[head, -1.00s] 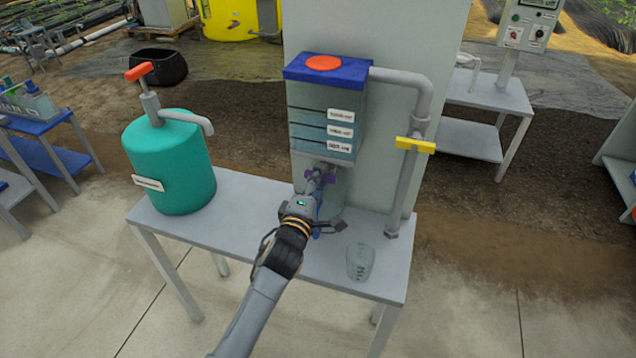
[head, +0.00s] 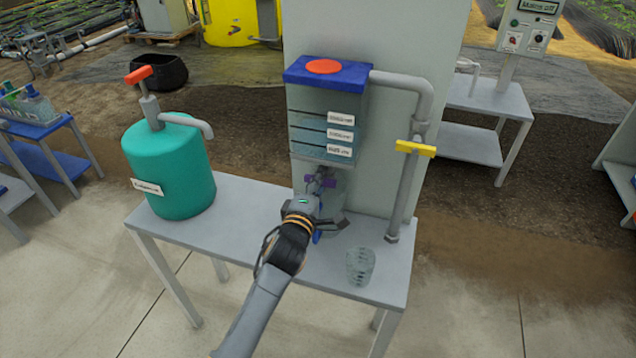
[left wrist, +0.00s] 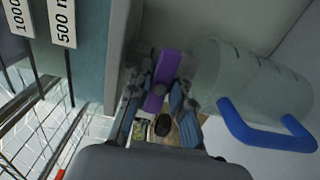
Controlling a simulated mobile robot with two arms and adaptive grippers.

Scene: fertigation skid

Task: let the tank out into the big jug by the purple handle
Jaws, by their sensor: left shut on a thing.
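The clear tank (head: 306,103) with a blue lid hangs on the grey panel. It has several level marks with labels, and a label also shows in the left wrist view. The purple handle (head: 330,182) sits below the tank. My left gripper (head: 314,190) is shut on it; in the left wrist view the purple handle (left wrist: 162,80) lies between the two fingers. The big clear jug (head: 336,192) stands below the tank, partly hidden behind my gripper. In the left wrist view the jug (left wrist: 245,80) shows its blue handle (left wrist: 265,135). My right gripper is out of view.
A small clear cup (head: 360,267) stands on the bench (head: 255,240) near its front right. A yellow valve handle (head: 416,148) sits on the grey pipe at the right. A green canister (head: 168,170) with a red-orange handle stands on the left.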

